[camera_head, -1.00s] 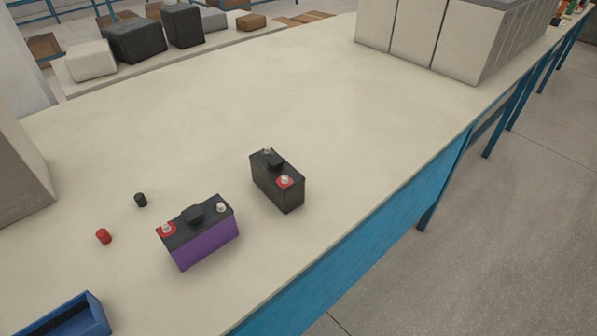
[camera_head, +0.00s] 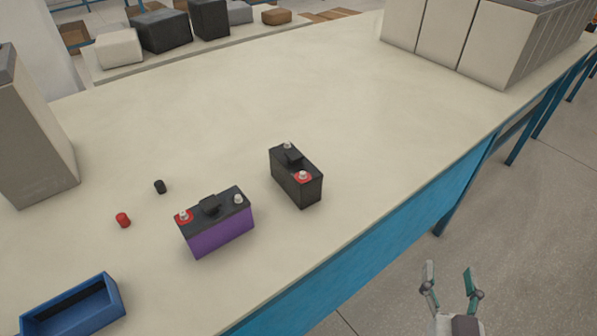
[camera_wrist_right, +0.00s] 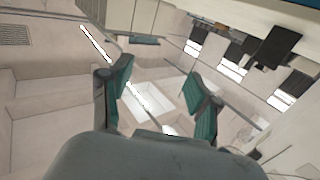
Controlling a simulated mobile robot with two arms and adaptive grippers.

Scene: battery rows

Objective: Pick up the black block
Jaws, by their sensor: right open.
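A black block (camera_head: 297,178), shaped like a battery with two terminals, a red ring and a dark handle on top, stands upright on the pale table. A purple block (camera_head: 221,233) with a black top stands to its left and nearer. My right gripper (camera_head: 450,280) is open and empty at the bottom right, beyond the table's edge and apart from the black block. Its two spread fingers also show in the right wrist view (camera_wrist_right: 162,88), with nothing between them. My left gripper is not in view.
A small black cap (camera_head: 160,187) and red cap (camera_head: 123,220) lie left of the blocks. A blue tray (camera_head: 112,302) is at bottom left. Tall grey boxes (camera_head: 35,140) stand at left and more (camera_head: 487,40) at back right. The middle of the table (camera_head: 300,90) is clear.

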